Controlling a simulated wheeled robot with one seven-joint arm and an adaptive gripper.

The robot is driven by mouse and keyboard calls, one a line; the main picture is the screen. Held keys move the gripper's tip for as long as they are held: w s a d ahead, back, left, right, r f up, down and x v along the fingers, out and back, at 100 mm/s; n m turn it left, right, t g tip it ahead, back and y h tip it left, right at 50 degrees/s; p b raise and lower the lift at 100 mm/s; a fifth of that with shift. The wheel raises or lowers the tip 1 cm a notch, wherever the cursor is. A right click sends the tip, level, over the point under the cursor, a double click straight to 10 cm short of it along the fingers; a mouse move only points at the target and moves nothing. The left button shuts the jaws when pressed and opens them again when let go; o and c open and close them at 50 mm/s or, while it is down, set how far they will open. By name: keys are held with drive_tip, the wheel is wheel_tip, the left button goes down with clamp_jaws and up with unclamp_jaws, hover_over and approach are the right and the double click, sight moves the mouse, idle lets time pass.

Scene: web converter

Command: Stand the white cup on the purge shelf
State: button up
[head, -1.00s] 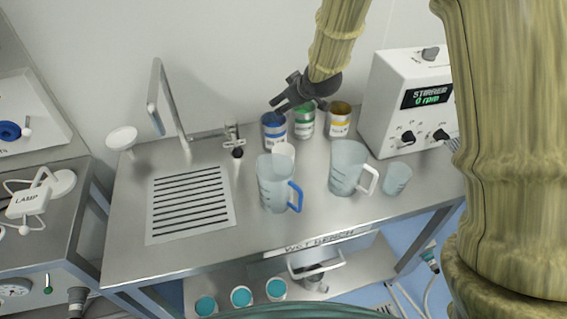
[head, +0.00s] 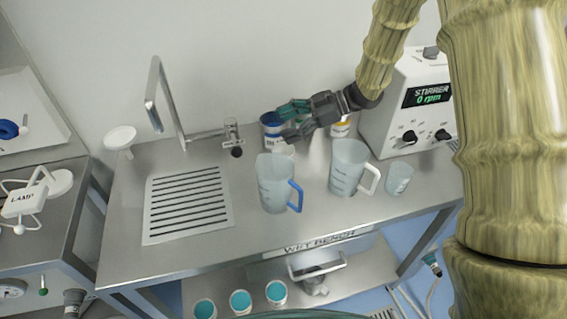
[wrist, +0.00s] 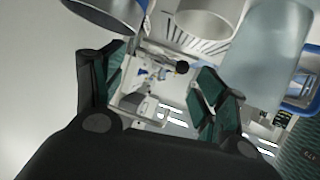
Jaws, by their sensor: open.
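The white cup (head: 286,149) stands on the wet bench behind the blue-handled jug (head: 274,184), mostly hidden by the jug and my gripper. A pale round rim, likely the cup's, shows at the top of the wrist view (wrist: 208,16). My gripper (head: 284,123) is open and empty. Its fingers point left, just above and behind the cup, in front of the blue-labelled can (head: 270,120). In the wrist view my fingers (wrist: 163,65) are spread apart with nothing between them. No label marks a purge shelf; a lower shelf (head: 345,277) shows under the bench.
A white-handled jug (head: 347,168) and a small clear beaker (head: 398,178) stand right of the blue-handled jug. The stirrer box (head: 407,115) is at the right. Several teal-filled cups (head: 240,302) sit below. Bare bench (head: 150,262) lies around the slotted drain (head: 188,204).

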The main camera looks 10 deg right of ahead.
sight(281, 147)
drive_tip(key=f+b, duration=0.1)
drive_tip(key=s+d+f+g+b, duration=0.1)
drive_tip(key=f+b, duration=0.1)
drive_tip(key=s+f+g+b, duration=0.1)
drive_tip(key=f, duration=0.1)
drive_tip(key=shift+s+d+f+n+b, duration=0.15)
drive_tip(key=shift+d+n+b, duration=0.05)
drive_tip(key=shift+n+b, duration=0.2)
drive_tip(key=shift+s+f+b, duration=0.3)
drive_tip(key=shift+f+b, duration=0.2)
drive_tip(key=shift+p+x, duration=1.2)
drive_tip(key=shift+x, duration=2.55)
drive_tip(key=shift+w+r+y, duration=0.15)
drive_tip(key=shift+w+y, duration=0.05)
drive_tip(key=shift+y, duration=0.1)
drive_tip(key=c, duration=0.9)
drive_tip(key=shift+r, duration=0.1)
